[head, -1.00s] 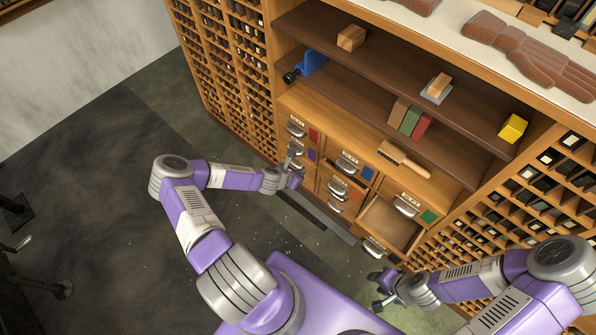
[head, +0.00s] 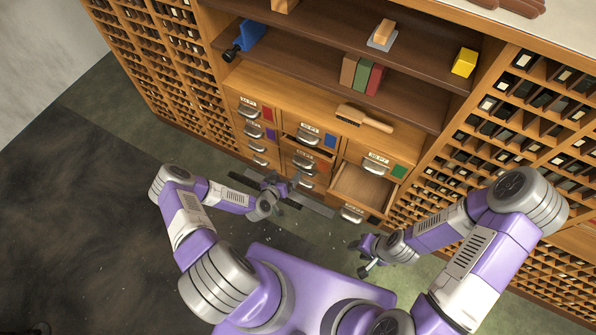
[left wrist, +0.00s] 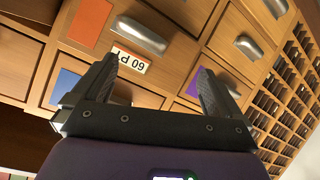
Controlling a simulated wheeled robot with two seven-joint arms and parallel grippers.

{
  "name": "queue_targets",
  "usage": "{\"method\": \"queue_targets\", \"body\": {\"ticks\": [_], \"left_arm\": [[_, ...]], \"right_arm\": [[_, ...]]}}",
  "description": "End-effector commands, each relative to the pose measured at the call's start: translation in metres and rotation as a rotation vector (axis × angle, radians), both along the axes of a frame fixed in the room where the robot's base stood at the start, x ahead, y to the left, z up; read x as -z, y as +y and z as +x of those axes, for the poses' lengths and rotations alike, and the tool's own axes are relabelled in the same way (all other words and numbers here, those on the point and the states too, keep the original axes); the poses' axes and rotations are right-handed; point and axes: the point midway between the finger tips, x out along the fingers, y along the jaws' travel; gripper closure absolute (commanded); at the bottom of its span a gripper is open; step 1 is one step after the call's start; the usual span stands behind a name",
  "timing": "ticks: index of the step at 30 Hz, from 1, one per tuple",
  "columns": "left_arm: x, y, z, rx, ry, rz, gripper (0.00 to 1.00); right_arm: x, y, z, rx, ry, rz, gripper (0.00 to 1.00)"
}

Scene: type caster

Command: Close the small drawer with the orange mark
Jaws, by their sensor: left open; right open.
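The small drawer with the orange mark (left wrist: 90,20) shows in the left wrist view, upside down, with a "60 PT" label and a metal handle. In the head view this drawer (head: 305,157) is in the middle column under the blue-marked one and stands partly out, with a dark gap above its front. My left gripper (head: 284,183) is open and empty in front of the drawers. My right gripper (head: 360,257) is open and empty, low over the floor.
A wider drawer (head: 362,186) under the green-marked one stands open and looks empty. Closed drawers with red (head: 268,113) and purple (head: 271,134) marks are at the left. A brush (head: 364,118) lies on the ledge above. The floor at the left (head: 90,200) is clear.

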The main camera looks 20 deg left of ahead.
Motion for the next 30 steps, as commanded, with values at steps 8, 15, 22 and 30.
{"method": "queue_targets", "body": {"ticks": [8,15,22,30], "left_arm": [[0.007,-0.023,-0.003,0.206,-0.112,0.314,0.0],[0.019,-0.027,0.022,0.214,-0.117,0.326,0.0],[0.032,-0.031,0.053,0.212,-0.116,0.326,0.0],[0.035,-0.033,0.065,0.212,-0.115,0.324,0.0]], "right_arm": [[0.009,0.0,0.0,0.0,0.0,0.0,0.57],[0.021,0.0,0.0,0.0,0.0,0.0,0.57],[0.035,0.0,0.0,0.0,0.0,0.0,0.57],[0.039,0.0,0.0,0.0,0.0,0.0,0.57]]}}
